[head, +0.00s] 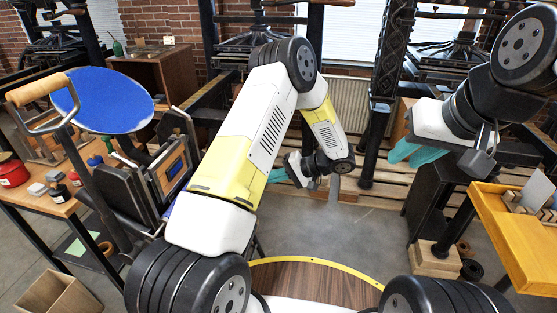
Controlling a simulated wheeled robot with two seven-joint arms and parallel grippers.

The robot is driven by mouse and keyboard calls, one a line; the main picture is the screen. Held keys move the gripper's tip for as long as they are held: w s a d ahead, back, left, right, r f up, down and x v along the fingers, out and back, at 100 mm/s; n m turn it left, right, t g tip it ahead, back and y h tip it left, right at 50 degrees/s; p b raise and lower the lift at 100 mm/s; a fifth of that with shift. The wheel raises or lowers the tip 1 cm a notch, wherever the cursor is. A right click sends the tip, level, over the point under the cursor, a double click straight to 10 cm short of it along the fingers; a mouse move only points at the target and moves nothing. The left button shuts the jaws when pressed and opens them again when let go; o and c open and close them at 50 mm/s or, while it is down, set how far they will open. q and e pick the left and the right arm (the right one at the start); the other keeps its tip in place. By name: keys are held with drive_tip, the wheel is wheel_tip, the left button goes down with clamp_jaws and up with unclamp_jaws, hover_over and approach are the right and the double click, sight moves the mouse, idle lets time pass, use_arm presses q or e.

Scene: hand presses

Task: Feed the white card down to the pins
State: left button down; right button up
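The hand press at left has a round blue ink disc (108,100) and a lever with a wooden handle (38,89). Below the disc is its framed plate area (172,168); pins are too small to make out. A pale card-like sheet (538,188) stands upright at the right edge, partly cut off; I cannot tell whether it is the white card. My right gripper (415,152) has two teal fingers apart with nothing seen between them, left of that sheet. My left gripper (277,175) is mostly hidden behind my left arm, right of the press; one teal part shows.
A yellow-edged wooden table (513,235) is at right. A wooden bench (50,203) at left holds a red tin (12,171) and small bottles. An open box (58,297) stands at lower left. Larger presses and pallets fill the back. Bare floor (345,215) lies ahead.

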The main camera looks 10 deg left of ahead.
use_arm(q)
drive_tip(key=shift+a+f, duration=0.6)
drive_tip(key=shift+f, duration=0.3)
drive_tip(key=shift+a+f, duration=0.55)
drive_tip(key=shift+f, duration=0.3)
drive_tip(key=c, duration=1.6)
unclamp_jaws()
drive_tip(key=shift+d, duration=0.1)
drive_tip(key=shift+v, duration=2.2)
